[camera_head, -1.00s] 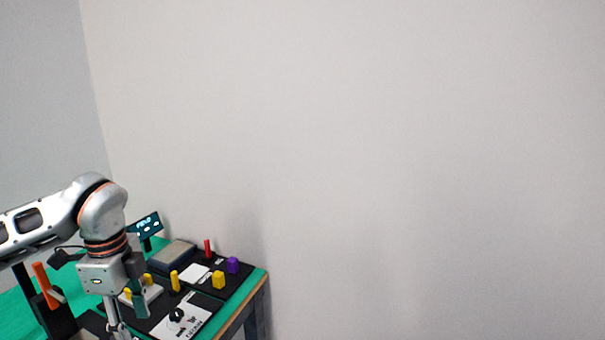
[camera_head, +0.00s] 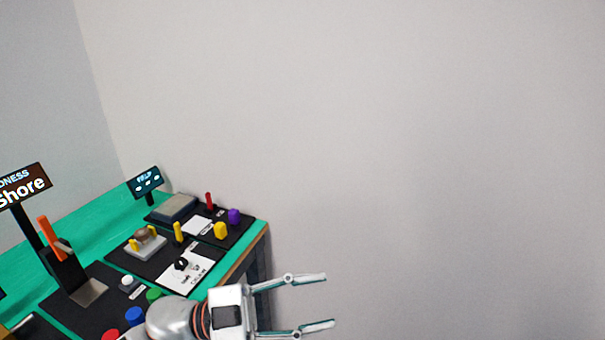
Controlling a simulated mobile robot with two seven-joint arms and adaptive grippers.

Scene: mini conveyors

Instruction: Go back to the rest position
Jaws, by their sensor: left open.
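My left gripper (camera_head: 328,300) is at the bottom middle of the head view, beyond the right edge of the table. Its two long fingers point right and are spread wide apart, with nothing between them. The grey wrist (camera_head: 228,310) shows behind it, and the rest of the arm is cut off by the bottom edge. My right gripper is not in view.
Signs stand at the back. The wall side at right is clear.

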